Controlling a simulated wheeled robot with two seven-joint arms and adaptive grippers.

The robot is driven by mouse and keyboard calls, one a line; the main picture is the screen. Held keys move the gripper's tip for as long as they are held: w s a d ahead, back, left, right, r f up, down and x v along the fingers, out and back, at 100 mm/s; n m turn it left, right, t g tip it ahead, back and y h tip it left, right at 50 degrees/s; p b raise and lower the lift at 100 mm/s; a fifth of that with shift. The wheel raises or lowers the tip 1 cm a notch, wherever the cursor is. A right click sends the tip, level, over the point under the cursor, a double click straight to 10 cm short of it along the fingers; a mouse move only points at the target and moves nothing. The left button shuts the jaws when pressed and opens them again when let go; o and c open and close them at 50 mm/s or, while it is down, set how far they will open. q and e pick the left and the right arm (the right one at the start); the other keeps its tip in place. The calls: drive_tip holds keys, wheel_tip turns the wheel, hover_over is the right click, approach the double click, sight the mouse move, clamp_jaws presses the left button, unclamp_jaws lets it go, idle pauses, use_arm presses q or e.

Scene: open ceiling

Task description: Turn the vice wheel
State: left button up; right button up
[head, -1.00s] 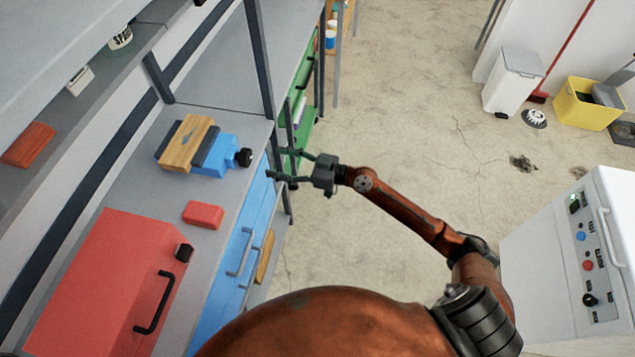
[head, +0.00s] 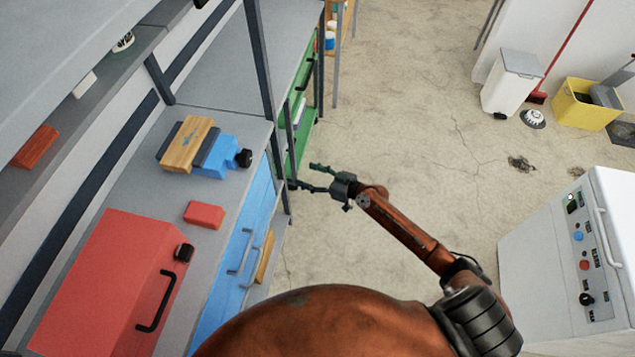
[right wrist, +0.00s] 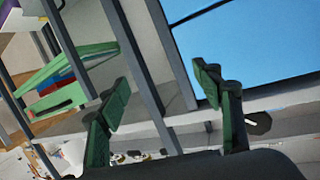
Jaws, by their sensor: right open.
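The blue vice (head: 218,158) stands on the grey workbench, with a wooden block (head: 188,144) at its jaws. Its black wheel (head: 243,158) faces right, over the bench's front edge. My right gripper (head: 302,176) is open and empty, to the right of the wheel and apart from it, out over the floor side. In the right wrist view its two green fingers (right wrist: 165,105) stand wide apart with nothing between them. The vice is not clearly seen in that view. My left gripper is not in view.
A red toolbox (head: 110,280) and a small red box (head: 204,214) sit on the bench (head: 185,230). Blue drawers (head: 248,230) and a dark shelf post (head: 262,60) are near the gripper. A white machine (head: 570,260) stands at right. The floor between is clear.

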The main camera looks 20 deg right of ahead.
drive_tip(key=s+d+f+h, duration=0.1)
drive_tip(key=d+f, duration=0.2)
drive_tip(key=f, duration=0.2)
drive_tip(key=shift+m, duration=0.4)
drive_tip(key=shift+f, duration=0.15)
